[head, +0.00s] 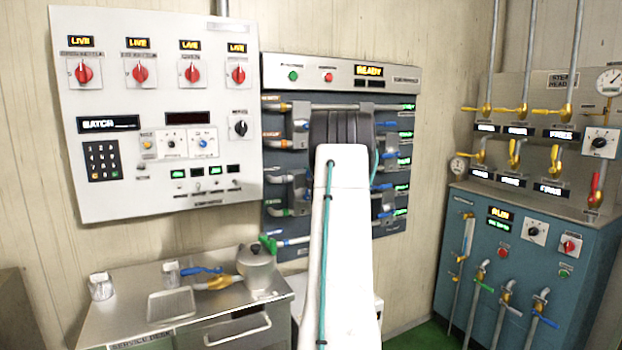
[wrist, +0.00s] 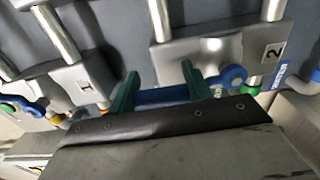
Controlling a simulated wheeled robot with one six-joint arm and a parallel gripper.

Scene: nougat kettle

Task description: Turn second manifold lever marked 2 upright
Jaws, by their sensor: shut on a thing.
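In the wrist view, my gripper (wrist: 160,82) shows as two green fingers over a dark edge, with a blue lever (wrist: 158,97) between them. The gripper is shut on this lever. The lever lies nearly level in the picture, below a grey valve block (wrist: 205,57) bearing a plate marked 2 (wrist: 272,52). A blue knob (wrist: 235,76) shows at the lever's right, under that block. Part of the lever is hidden by the gripper. In the head view, my white arm covers the middle of the dark manifold panel (head: 287,170), and my gripper is hidden.
Left of the gripper in the wrist view is a block with a plate marked 1 (wrist: 86,87) and a blue lever (wrist: 12,101). In the head view, a steel service desk (head: 105,325) with a kettle (head: 256,270) stands at lower left. A blue-green cabinet (head: 465,230) stands right.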

